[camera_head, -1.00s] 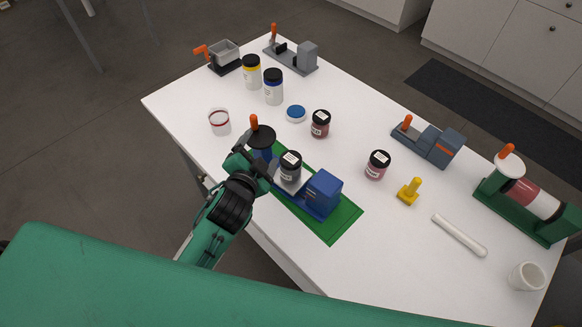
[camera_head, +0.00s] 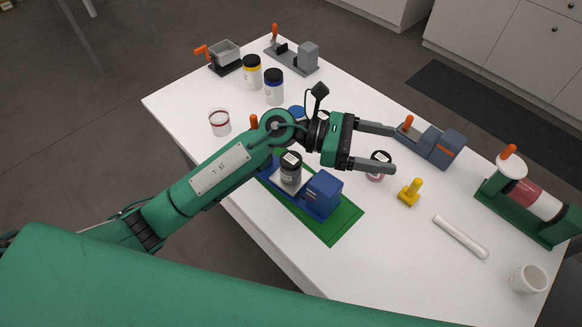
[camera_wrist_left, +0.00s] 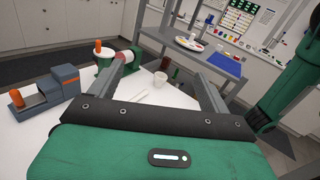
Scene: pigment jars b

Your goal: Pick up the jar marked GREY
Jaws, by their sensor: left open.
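A jar with a black lid and dark grey contents (camera_head: 290,170) stands upright in the blue device on the green mat; its label is too small to read, so I cannot confirm it says GREY. A pink jar with a black lid (camera_head: 376,177) is partly hidden by my left gripper's lower finger. Another black-lidded jar, dark red in the earlier frame, is mostly hidden behind my gripper. My left gripper (camera_head: 394,149) is open and empty above the table, right of the grey jar, its fingers pointing right. My right gripper is out of view.
The blue device (camera_head: 323,192) sits on the green mat (camera_head: 338,228). A yellow stamp-like piece (camera_head: 410,192), a white rod (camera_head: 460,236) and a white cup (camera_head: 528,278) lie to the right. Yellow (camera_head: 252,74) and blue (camera_head: 274,88) labelled jars stand at the back left.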

